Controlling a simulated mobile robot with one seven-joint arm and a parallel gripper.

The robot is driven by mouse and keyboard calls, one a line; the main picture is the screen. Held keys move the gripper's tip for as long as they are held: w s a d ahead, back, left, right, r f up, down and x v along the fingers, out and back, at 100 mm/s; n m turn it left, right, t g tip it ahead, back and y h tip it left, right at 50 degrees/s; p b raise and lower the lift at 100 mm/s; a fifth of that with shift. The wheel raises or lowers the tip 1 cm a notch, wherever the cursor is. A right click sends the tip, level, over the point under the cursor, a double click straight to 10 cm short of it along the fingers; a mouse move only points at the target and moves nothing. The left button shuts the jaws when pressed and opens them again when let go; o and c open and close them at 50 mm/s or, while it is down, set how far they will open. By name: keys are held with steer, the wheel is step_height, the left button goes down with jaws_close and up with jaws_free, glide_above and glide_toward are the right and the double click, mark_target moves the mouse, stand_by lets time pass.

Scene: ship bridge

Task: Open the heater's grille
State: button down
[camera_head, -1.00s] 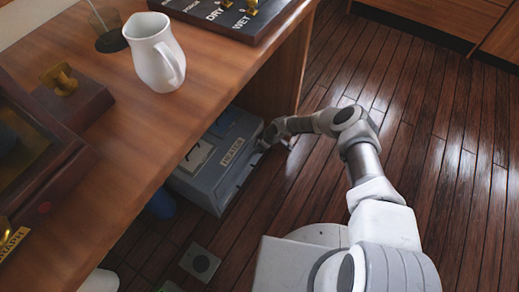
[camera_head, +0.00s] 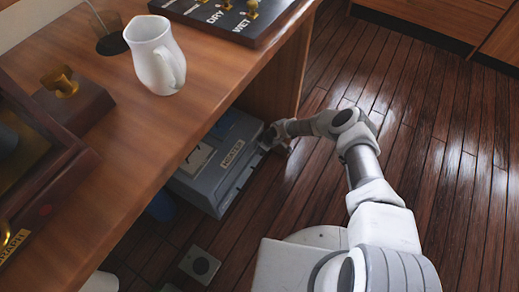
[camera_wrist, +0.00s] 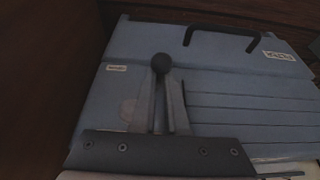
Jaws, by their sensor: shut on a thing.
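The heater (camera_head: 212,172) is a blue-grey box with a HEATER label, on the floor under the wooden desk. In the wrist view the heater (camera_wrist: 120,48) shows a black handle bar at its far edge. Its grille (camera_wrist: 245,102) shows as long parallel slats on the right. My gripper (camera_head: 268,143) is at the heater's right side, small in the head view. In the wrist view my gripper (camera_wrist: 162,82) has its fingertips shut on a dark round knob (camera_wrist: 161,62). The grille looks closed, but its edges are partly hidden by my gripper.
The desk (camera_head: 130,130) overhangs the heater, with its side panel (camera_head: 275,75) just behind it. A white jug (camera_head: 155,62) stands on the desk. A grey square plate (camera_head: 200,265) lies on the floor. The wooden floor (camera_head: 430,130) to the right is clear.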

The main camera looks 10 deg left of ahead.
steer(key=shift+w+d+t+h+p, duration=0.15)
steer(key=shift+t+p, duration=0.15)
steer(key=shift+p, duration=0.3)
steer(key=shift+s+t+h+p, duration=0.15)
steer(key=shift+t+p, duration=0.15)
steer(key=shift+p, duration=0.3)
steer(key=shift+w+d+f+n+t+h+b, duration=0.3)
steer(key=shift+w+n+t+h+b, duration=0.2)
steer(key=shift+t, duration=1.05)
steer(key=shift+w+d+f+n+t+h+b, duration=0.15)
steer(key=shift+w+f+n+t+h+b, duration=0.3)
steer(key=shift+t, duration=1.15)
steer(key=shift+w+d+f+n+t+h+b, duration=0.15)
steer(key=shift+w+d+n+t+h+b, duration=0.35)
steer(key=shift+t, duration=1.05)
steer(key=shift+w+a+t+y, duration=0.2)
steer(key=shift+w+t+y, duration=0.05)
steer(key=shift+t, duration=0.15)
